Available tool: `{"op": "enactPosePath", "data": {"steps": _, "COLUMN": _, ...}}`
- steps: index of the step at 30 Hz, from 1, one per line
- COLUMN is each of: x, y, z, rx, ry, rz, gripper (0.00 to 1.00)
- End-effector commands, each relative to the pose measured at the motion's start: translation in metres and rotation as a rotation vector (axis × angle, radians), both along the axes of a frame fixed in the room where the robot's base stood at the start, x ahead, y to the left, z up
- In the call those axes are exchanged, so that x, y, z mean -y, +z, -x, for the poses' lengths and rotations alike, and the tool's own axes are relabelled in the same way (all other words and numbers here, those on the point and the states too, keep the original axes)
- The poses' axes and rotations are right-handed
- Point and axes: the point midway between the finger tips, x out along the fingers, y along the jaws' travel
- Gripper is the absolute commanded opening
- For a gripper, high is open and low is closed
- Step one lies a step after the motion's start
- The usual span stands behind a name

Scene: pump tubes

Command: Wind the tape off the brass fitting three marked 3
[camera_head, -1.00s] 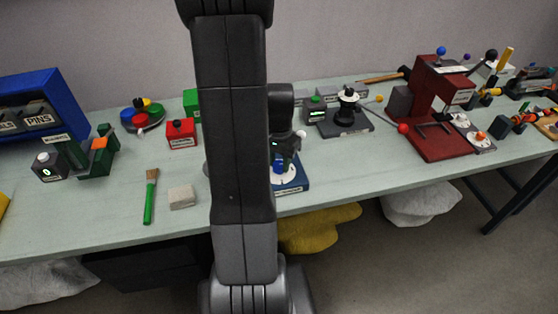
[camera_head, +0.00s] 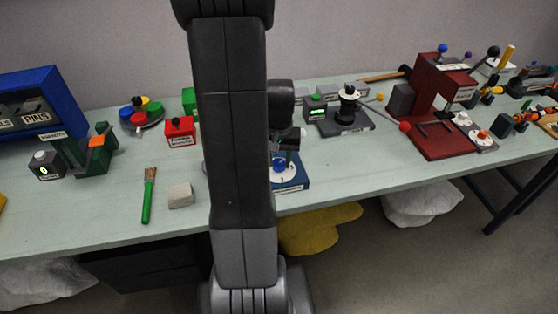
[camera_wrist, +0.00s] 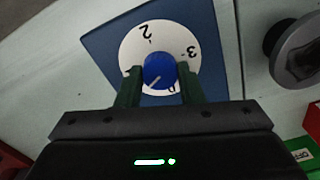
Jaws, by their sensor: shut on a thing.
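My gripper (camera_wrist: 160,85) has its two green fingers closed on a blue knob (camera_wrist: 158,68) in the wrist view. The knob sits in the middle of a white dial (camera_wrist: 133,48) on a blue plate (camera_wrist: 100,42). The dial shows a 2 at the top and a 3 at the right; the left finger covers part of its left side. The knob's white line points to the lower left. In the head view my gripper (camera_head: 289,152) is over the same plate (camera_head: 296,186), partly behind my arm. I cannot make out a brass fitting or tape.
A brush (camera_head: 149,195) and a pale block (camera_head: 180,195) lie left of my arm. A red box (camera_head: 180,132) stands behind them. A black device (camera_head: 347,120) and a red press (camera_head: 438,110) stand to the right. The front table strip right of the plate is clear.

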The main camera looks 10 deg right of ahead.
Motion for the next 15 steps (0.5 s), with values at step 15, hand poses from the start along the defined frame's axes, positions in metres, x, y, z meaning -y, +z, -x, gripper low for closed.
{"op": "enactPosePath", "data": {"steps": 15, "x": 0.0001, "y": 0.0, "z": -0.0009, "rx": 0.003, "ry": 0.491, "rz": 0.0, "gripper": 0.11}}
